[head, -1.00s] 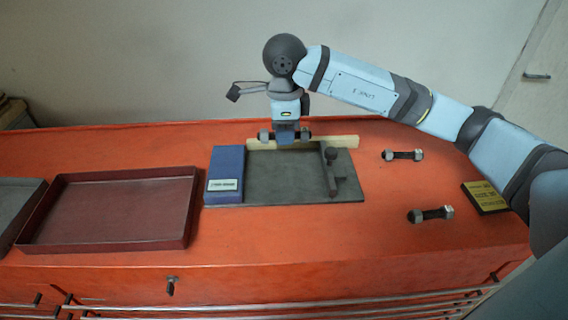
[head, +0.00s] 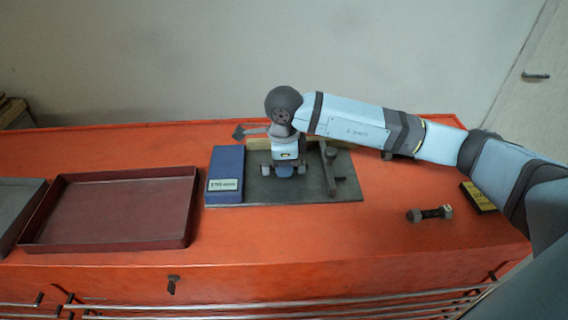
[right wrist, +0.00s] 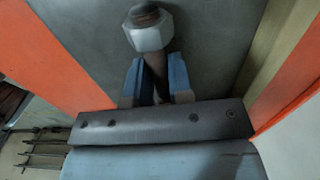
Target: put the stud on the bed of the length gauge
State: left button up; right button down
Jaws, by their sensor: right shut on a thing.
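My right gripper (head: 285,172) is shut on a dark stud with a grey hex nut (head: 302,169) at each end. The stud lies crosswise, left to right, over the grey bed (head: 250,192) of the length gauge, between its blue end block (head: 225,176) and the dark slider (head: 331,170). I cannot tell whether it touches the bed. In the right wrist view one nut (right wrist: 149,31) stands out beyond the blue fingers (right wrist: 155,80), with the grey bed behind; the other end is hidden. My left gripper is not in view.
A pale strip (head: 315,143) runs along the gauge's back edge. A second stud (head: 430,213) lies right of the gauge; another is mostly behind my right arm. A dark block with a yellow label (head: 478,196) is farther right. A red tray (head: 110,177) lies left.

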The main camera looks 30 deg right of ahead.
jog(key=shift+f, duration=0.2)
jog(key=c, duration=1)
grip_release()
jog(key=shift+c, duration=0.2)
jog(key=shift+r, duration=0.1)
jog(key=shift+r, duration=0.1)
jog(key=shift+r, duration=0.2)
notch_tip(320, 180, up, 12)
jog(key=shift+f+b, duration=0.15)
jog(key=shift+b, duration=0.3)
